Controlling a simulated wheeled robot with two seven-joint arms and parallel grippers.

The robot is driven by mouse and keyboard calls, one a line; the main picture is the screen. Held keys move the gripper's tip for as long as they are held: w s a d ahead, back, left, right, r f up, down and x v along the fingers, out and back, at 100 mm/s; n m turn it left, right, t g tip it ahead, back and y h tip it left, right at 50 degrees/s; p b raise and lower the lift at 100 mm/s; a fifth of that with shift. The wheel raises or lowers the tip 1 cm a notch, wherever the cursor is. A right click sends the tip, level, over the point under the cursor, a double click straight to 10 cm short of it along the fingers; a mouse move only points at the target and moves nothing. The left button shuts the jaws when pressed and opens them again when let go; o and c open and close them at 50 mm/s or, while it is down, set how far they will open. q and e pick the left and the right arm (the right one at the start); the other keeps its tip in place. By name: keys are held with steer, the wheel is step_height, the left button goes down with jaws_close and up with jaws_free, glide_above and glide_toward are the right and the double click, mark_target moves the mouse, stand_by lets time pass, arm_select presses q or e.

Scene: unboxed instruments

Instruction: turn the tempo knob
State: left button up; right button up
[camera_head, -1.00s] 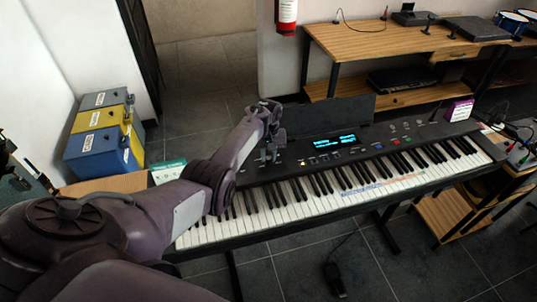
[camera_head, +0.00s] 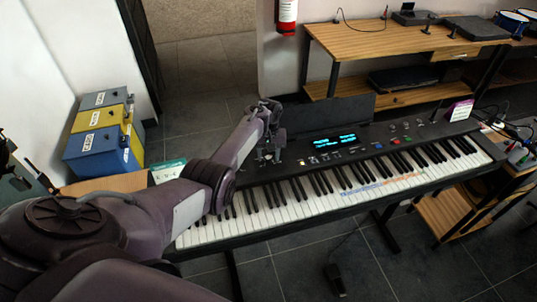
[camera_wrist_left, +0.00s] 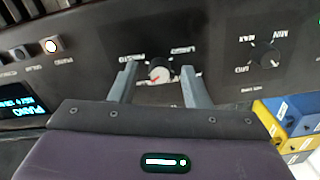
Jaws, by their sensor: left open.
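The tempo knob (camera_wrist_left: 159,72) is a small round knob with a white top and a dark rim on the keyboard's black panel, with "PRESTO" and "LARGO" printed by it. In the left wrist view my left gripper (camera_wrist_left: 157,74) is open, one grey finger on each side of the knob. I cannot tell whether the fingers touch it. In the head view my left gripper (camera_head: 268,157) points down at the left end of the keyboard's (camera_head: 345,190) panel and hides the knob. My right gripper is not in view.
A second, dark knob (camera_wrist_left: 268,59) marked "MAX" and "MIN" is beside the tempo knob. A lit button (camera_wrist_left: 52,45) and a display (camera_wrist_left: 22,116) are on the other side. Blue and yellow cases (camera_head: 100,135) stand at the left; a wooden desk (camera_head: 395,42) stands behind.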

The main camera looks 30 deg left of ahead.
mark_target(268, 157)
arm_select(q)
steer(key=shift+r, duration=0.6)
step_height(268, 157, up, 7)
steer(key=shift+f, duration=0.2)
